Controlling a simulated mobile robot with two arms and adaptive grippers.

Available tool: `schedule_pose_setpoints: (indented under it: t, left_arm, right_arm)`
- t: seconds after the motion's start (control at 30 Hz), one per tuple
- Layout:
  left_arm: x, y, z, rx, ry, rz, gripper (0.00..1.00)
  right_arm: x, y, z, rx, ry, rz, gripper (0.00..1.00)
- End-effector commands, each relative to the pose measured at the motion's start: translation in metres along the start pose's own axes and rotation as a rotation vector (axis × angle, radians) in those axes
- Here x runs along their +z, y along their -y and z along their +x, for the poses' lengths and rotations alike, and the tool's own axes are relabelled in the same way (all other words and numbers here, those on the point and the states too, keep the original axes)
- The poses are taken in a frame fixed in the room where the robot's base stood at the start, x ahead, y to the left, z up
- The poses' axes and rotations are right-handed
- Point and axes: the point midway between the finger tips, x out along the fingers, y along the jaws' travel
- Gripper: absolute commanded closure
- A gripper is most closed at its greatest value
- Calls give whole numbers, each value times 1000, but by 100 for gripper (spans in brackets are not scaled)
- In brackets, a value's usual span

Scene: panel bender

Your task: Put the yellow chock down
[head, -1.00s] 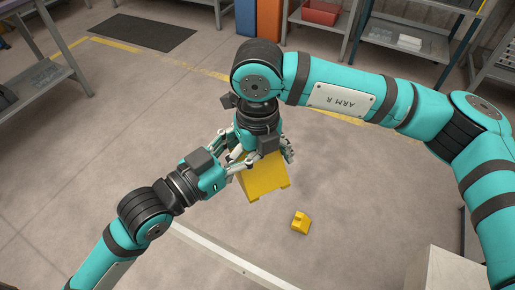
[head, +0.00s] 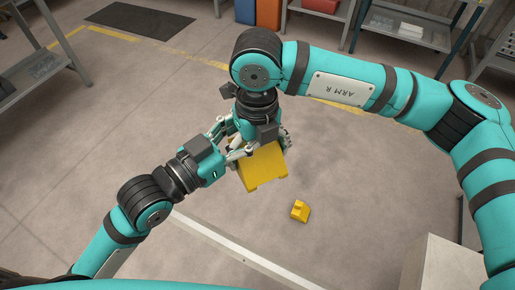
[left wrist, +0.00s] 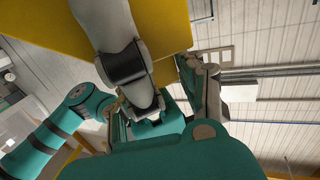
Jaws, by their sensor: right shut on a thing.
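My right gripper (head: 263,138) is shut on a yellow chock (head: 264,167), a large-looking block held above the floor near the middle of the head view. The jaws hide its upper part. My left gripper (head: 232,145) is at the left side of this chock, with its fingers close to it. I cannot tell whether they touch it or how wide they are. In the left wrist view, the yellow surface (left wrist: 50,22) fills the upper left behind grey finger parts. A smaller-looking yellow piece (head: 300,211) lies on the floor to the lower right.
Bare concrete floor surrounds the small yellow piece. A pale strip (head: 228,250) crosses the floor in front. A pale box (head: 440,265) stands at lower right. Shelving (head: 408,28) and a grey bench (head: 35,70) stand farther back, with a dark mat (head: 140,19) between.

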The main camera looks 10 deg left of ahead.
Motion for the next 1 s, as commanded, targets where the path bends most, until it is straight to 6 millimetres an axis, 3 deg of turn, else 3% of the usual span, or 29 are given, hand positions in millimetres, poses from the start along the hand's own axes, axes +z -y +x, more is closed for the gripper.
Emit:
schedule_pose_setpoints:
  t: [0.03, 0.2, 0.63, 1.0]
  left_arm:
    - [-5, -1, 0, 2, -13, 2, 56]
    - [-3, -1, 0, 2, -7, 1, 38]
    - [3, 2, -4, 3, 5, 17, 38]
    - [20, 11, -55, 153, 30, 211, 38]
  right_arm:
    - [-2, -3, 2, 2, -6, -7, 51]
    - [-1, -1, 1, 0, -2, -3, 51]
    - [0, 0, 0, -3, 1, 0, 51]
    - [0, 1, -1, -4, 1, 0, 51]
